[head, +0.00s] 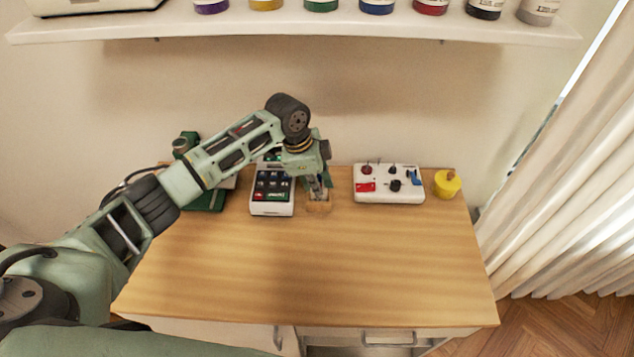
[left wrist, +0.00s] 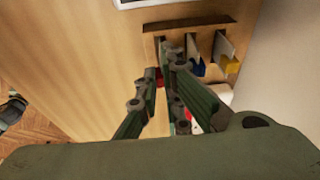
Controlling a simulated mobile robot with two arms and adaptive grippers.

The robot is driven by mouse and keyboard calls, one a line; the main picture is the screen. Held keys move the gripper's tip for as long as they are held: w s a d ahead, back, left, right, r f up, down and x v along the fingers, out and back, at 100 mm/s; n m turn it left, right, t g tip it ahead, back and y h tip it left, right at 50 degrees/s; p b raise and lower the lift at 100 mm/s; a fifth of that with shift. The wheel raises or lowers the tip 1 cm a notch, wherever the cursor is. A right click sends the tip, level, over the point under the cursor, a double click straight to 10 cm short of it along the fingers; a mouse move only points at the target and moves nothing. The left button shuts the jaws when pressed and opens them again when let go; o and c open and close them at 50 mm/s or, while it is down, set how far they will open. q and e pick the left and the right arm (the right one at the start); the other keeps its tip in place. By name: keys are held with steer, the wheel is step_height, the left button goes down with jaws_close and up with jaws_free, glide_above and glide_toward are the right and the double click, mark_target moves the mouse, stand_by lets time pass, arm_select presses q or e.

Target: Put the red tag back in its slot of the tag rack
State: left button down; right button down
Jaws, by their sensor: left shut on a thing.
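The wooden tag rack (head: 319,208) stands on the table between the keypad device and the white switch box. In the left wrist view the rack (left wrist: 151,48) holds a blue tag (left wrist: 197,68) and a yellow tag (left wrist: 230,64) side by side. My left gripper (head: 318,190) reaches down at the rack. In the left wrist view its fingers (left wrist: 167,66) are closed at the rack's end beside the blue tag. The red tag (left wrist: 160,78) shows as a small red patch between them; most of it is hidden, so its seating cannot be told. My right gripper is out of view.
A keypad device (head: 272,208) stands close on the left of the rack, with a green object (head: 206,199) beyond it. On the right are the white switch box (head: 390,196) and a yellow pot (head: 447,184). The table's front (head: 330,280) is clear.

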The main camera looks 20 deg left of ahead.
arm_select(q)
steer(key=shift+f, duration=0.3)
steer(key=c, duration=1.8)
jaws_free()
steer(key=shift+c, duration=0.2)
steer(key=v, duration=1.2)
steer(key=shift+s, duration=0.1)
